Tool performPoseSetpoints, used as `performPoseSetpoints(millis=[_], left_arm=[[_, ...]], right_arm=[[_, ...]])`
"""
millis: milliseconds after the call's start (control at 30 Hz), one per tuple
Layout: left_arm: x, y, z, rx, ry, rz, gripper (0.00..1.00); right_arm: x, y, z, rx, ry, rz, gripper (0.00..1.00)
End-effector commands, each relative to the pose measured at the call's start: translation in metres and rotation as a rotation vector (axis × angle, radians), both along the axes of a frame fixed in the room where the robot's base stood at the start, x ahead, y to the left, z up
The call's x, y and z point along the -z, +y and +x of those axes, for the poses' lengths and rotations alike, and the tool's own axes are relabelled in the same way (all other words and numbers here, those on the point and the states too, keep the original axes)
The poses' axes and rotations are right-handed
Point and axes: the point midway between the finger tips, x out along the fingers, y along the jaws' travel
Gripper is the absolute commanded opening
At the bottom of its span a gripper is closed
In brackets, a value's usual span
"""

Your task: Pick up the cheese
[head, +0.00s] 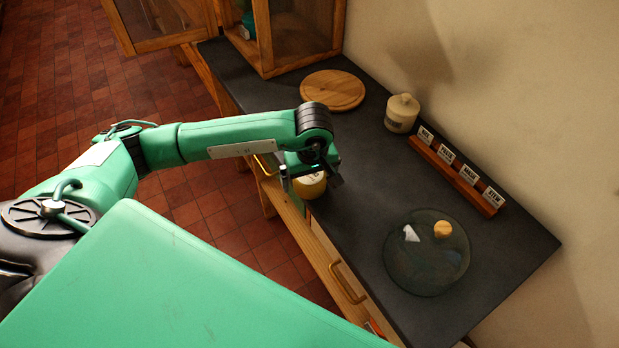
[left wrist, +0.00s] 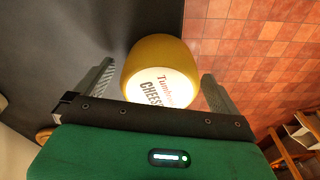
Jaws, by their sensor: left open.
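The cheese (head: 311,187) is a round yellow wheel with a pale labelled face, near the front edge of the dark counter. In the left wrist view the cheese (left wrist: 160,72) shows the word "CHEESE" and lies between the two fingers. My left gripper (head: 309,180) is open, with one finger on each side of the cheese. Gaps show between the fingers and the cheese in the left wrist view (left wrist: 160,88). In the head view my gripper and wrist hide part of the cheese. My right gripper is not in view.
On the dark counter (head: 375,185) are a round wooden board (head: 333,90), a lidded cream jar (head: 402,113), a wooden rack with labelled cards (head: 457,175) and a glass dome (head: 427,255). A wooden glass-fronted cabinet (head: 295,35) stands at the far end.

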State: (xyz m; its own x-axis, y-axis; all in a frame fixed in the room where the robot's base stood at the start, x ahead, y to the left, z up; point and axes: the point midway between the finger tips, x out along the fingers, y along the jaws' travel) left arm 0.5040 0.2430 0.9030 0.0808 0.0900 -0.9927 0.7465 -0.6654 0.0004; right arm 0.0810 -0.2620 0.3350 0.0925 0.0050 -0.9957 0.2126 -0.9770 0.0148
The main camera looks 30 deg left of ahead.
Motion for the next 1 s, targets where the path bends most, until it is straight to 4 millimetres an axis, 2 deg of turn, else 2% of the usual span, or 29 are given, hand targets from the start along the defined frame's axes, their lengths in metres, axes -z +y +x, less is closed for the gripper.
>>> performPoseSetpoints(millis=[67, 100, 400, 767, 867, 1000], left_arm=[[0.0, 0.0, 0.0, 0.0, 0.0, 0.0, 1.0], [0.0, 0.0, 0.0, 0.0, 0.0, 0.0, 0.96], [-0.001, 0.0, 0.0, 0.0, -0.001, -0.001, 0.37], [-0.007, 0.0, 0.001, 0.0, -0.002, -0.001, 0.37], [-0.017, 0.0, 0.001, 0.0, -0.004, -0.001, 0.37], [-0.041, 0.0, 0.002, 0.001, -0.006, -0.002, 0.37]], right_arm=[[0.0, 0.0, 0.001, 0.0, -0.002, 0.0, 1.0], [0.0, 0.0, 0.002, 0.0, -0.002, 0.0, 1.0], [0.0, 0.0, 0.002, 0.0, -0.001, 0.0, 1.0], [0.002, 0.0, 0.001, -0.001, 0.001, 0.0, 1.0], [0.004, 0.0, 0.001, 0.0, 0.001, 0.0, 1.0], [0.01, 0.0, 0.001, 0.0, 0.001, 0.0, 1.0]])
